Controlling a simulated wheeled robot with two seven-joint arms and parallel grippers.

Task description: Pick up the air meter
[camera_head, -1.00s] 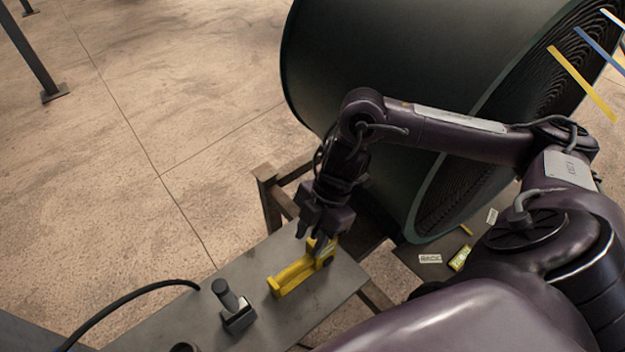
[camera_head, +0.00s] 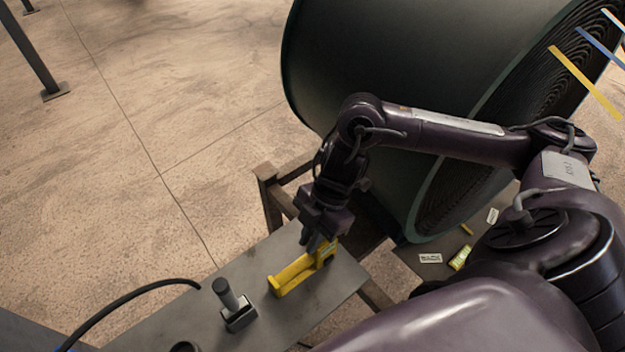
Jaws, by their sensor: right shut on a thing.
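The air meter (camera_head: 291,277), which I take to be the yellow L-shaped tool, lies on the grey metal bench top, with its raised end to the right. My right gripper (camera_head: 318,245) reaches down from above and is shut on that raised end. The fingers partly hide the upper part of the tool. The tool still appears to rest on the bench. My left gripper is out of view.
A dark handled tool (camera_head: 234,307) stands on the bench (camera_head: 190,310) left of the air meter. A black cable (camera_head: 130,297) curves over the bench's left side. A large green drum (camera_head: 390,60) rises behind my arm. Small labels (camera_head: 430,258) lie to the right.

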